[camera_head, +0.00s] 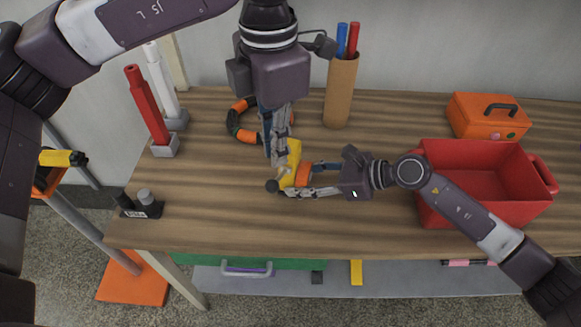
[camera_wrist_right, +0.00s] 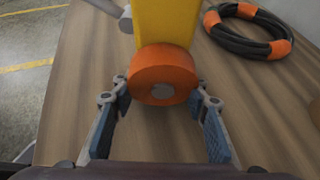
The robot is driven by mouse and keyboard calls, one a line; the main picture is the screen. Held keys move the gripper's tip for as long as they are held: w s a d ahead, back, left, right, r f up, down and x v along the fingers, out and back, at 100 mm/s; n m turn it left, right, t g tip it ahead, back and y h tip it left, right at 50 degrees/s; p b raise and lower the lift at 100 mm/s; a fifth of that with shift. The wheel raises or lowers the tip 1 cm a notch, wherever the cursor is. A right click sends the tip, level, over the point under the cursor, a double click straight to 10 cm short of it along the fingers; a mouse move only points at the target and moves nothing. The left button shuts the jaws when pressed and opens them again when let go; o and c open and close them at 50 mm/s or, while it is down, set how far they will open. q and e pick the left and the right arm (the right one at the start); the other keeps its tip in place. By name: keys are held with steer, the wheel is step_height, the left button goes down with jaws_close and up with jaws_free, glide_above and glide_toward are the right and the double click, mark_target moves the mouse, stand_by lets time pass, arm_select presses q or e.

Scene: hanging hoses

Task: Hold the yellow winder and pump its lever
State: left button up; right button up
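The yellow winder (camera_head: 292,154) has an orange round part (camera_head: 303,174) and a dark knob (camera_head: 272,186) at its lower left. It is near the middle of the table. My left gripper (camera_head: 280,160) comes down from above and appears shut on the yellow body, partly hiding it. My right gripper (camera_head: 312,180) reaches in from the right and is open, its fingers on either side of the orange part. In the right wrist view, the yellow body (camera_wrist_right: 166,20) rises above the orange part (camera_wrist_right: 162,75), between the open fingers. A grey lever (camera_wrist_right: 107,8) sticks out at the upper left.
A red bin (camera_head: 480,210) and an orange toolbox (camera_head: 488,115) stand at the right. A cardboard tube (camera_head: 341,95) with pens and a coiled hose (camera_head: 243,134) are behind. Red (camera_head: 148,108) and white (camera_head: 162,80) handled tools stand at the left.

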steer(key=o, duration=0.3)
steer(key=v, duration=1.2)
steer(key=shift+f, duration=0.1)
steer(key=shift+s, duration=0.1)
